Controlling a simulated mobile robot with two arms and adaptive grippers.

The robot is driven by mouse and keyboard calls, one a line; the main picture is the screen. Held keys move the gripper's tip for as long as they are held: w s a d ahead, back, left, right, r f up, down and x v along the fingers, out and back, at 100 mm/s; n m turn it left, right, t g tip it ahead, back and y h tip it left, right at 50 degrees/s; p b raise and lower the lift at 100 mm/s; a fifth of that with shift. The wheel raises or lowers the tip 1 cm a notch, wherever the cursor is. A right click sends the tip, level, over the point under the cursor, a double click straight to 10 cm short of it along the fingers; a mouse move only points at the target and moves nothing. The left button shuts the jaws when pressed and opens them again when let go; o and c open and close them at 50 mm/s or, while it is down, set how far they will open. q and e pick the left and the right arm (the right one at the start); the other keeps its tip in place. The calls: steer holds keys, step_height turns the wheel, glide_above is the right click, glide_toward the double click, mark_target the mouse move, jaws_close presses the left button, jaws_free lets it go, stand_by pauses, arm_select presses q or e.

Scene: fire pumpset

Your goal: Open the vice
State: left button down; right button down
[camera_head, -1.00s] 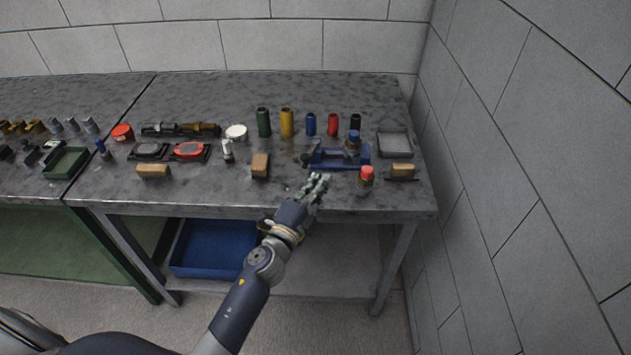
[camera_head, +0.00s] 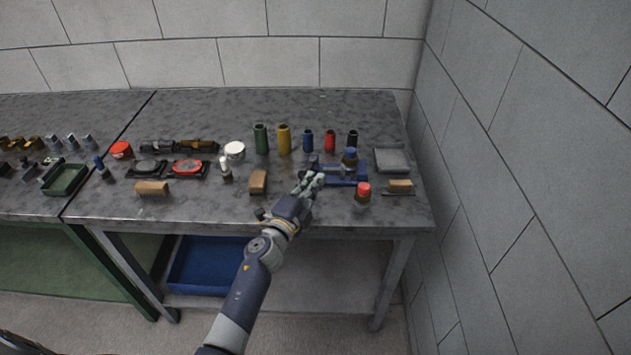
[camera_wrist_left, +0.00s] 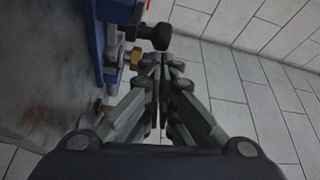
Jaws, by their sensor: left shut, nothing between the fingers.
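The blue vice (camera_head: 345,174) sits near the right end of the grey metal bench, with a blue-topped part (camera_head: 349,157) in or on it. In the left wrist view the vice (camera_wrist_left: 96,42) stands at the upper left, with a brass-coloured piece and a dark round handle knob (camera_wrist_left: 160,36) sticking out. My left gripper (camera_head: 313,180) is at the left end of the vice and hides part of it. In the wrist view its fingertips (camera_wrist_left: 161,62) are together, empty, just below the knob. I cannot tell whether they touch it. My right gripper is out of view.
A grey tray (camera_head: 391,161) sits at the right back, and a wall bounds the right side.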

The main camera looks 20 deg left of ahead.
arm_select(q)
steer(key=shift+s+a+m+h, duration=0.1)
steer(key=shift+a+m+h, duration=0.2)
steer(key=shift+a+h, duration=0.25)
steer(key=shift+h, duration=0.15)
steer(key=shift+a+m, duration=0.15)
steer(key=shift+m, duration=0.25)
